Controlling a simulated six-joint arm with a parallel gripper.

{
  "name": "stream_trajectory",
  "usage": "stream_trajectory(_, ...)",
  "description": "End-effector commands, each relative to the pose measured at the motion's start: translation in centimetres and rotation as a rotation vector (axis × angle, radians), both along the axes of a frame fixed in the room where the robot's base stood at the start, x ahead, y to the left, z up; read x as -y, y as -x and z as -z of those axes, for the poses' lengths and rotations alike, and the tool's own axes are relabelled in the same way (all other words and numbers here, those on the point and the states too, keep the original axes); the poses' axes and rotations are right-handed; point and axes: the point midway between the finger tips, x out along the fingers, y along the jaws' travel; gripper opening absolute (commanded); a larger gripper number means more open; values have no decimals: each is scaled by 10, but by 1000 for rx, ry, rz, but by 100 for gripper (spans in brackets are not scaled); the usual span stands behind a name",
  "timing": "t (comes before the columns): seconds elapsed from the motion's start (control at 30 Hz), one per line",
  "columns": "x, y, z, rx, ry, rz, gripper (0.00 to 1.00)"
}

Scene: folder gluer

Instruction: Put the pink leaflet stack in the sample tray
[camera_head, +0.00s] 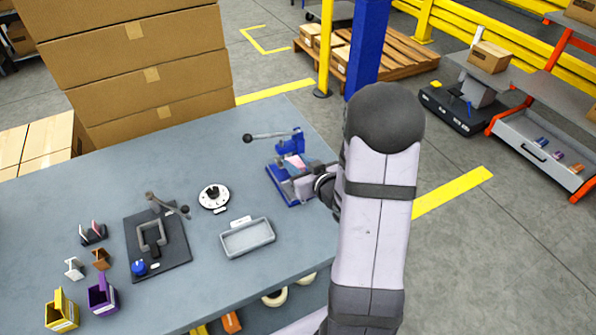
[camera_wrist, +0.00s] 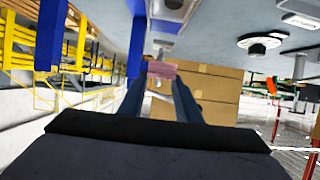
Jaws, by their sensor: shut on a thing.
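The pink leaflet stack (camera_wrist: 162,70) sits between the tips of my gripper (camera_wrist: 161,78) in the wrist view. My gripper is shut on it. In the head view, a small pink patch (camera_head: 296,161) shows at the blue lever press, just beyond my gripper (camera_head: 304,178); my wrist and arm hide part of this area. The sample tray appears to be the grey, shallow, rectangular tray (camera_head: 247,254) on the table, left of and nearer than the press. It looks empty. A white label plate (camera_head: 241,221) lies at its back edge.
The blue press (camera_head: 277,176) stands close to my gripper, its lever (camera_head: 268,136) reaching left. A round white dial (camera_head: 214,197) and a dark clamp fixture (camera_head: 158,245) stand left of the tray. Small coloured holders (camera_head: 103,297) stand at front left. Table between press and tray is clear.

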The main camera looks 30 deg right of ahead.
Motion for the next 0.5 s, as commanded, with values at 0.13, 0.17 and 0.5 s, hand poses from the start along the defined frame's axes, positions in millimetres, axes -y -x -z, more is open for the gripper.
stream_trajectory(0.13, 0, 0, -8, 1, 0, 0, 6)
stream_trajectory(0.17, 0, 0, -8, 1, 0, 0, 6)
stream_trajectory(0.5, -3, 0, -13, 0, 0, -16, 6)
